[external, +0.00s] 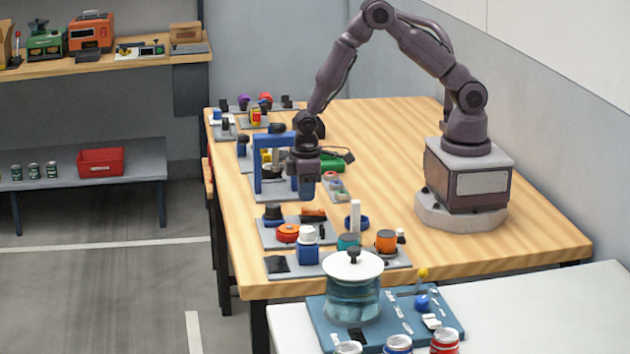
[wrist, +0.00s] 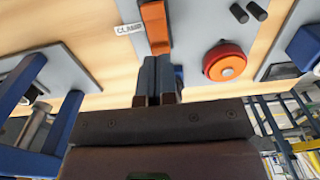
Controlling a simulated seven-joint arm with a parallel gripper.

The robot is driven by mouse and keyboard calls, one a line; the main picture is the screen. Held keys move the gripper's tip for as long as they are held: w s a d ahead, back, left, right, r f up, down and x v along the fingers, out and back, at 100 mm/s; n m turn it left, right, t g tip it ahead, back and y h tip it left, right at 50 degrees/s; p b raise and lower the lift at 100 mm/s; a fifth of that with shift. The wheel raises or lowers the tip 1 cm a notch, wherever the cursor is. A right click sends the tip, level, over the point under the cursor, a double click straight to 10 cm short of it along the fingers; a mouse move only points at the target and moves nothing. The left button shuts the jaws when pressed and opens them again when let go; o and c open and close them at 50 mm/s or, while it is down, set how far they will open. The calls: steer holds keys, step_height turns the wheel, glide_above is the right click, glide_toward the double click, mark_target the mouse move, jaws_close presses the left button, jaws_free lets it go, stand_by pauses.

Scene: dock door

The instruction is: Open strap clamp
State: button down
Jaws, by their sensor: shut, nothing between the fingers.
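The strap clamp (wrist: 158,46) has an orange part and a dark bar, and lies on a grey plate beside a label that seems to read "CLAMP". In the external view, it shows as a small orange and dark piece (external: 313,214) on the plate just below my gripper. My gripper (external: 306,196) points down above that plate's back edge. In the wrist view, my gripper's fingers (wrist: 157,62) are together with nothing between them, their tips close to the orange part. I cannot tell whether they touch it. The fingers hide part of what lies behind them.
A red-orange round knob (wrist: 226,62) sits beside the clamp on the same plate (external: 268,236). A blue frame (external: 258,165) stands close to my gripper. Several other fixtures line the table edge, with a glass jar (external: 352,290) in front. The table's middle is clear.

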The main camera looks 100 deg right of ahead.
steer(key=shift+f, duration=1.35)
stand_by(0.7)
steer(key=shift+r, duration=3.55)
steer(key=shift+s, duration=0.3)
steer(key=shift+s+f+g, duration=0.1)
steer(key=shift+s+g, duration=0.4)
steer(key=shift+s, duration=0.45)
step_height(320, 180, up, 13)
steer(key=t, duration=0.1)
glide_above(317, 212)
steer(key=s+a, duration=0.1)
steer(key=s, duration=0.7)
steer(key=s+a+r+t, duration=0.1)
steer(key=s+r+t, duration=0.4)
steer(key=s+r, duration=0.4)
step_height(317, 212, up, 3)
steer(key=shift+f+t, duration=0.15)
steer(key=shift+t, duration=0.15)
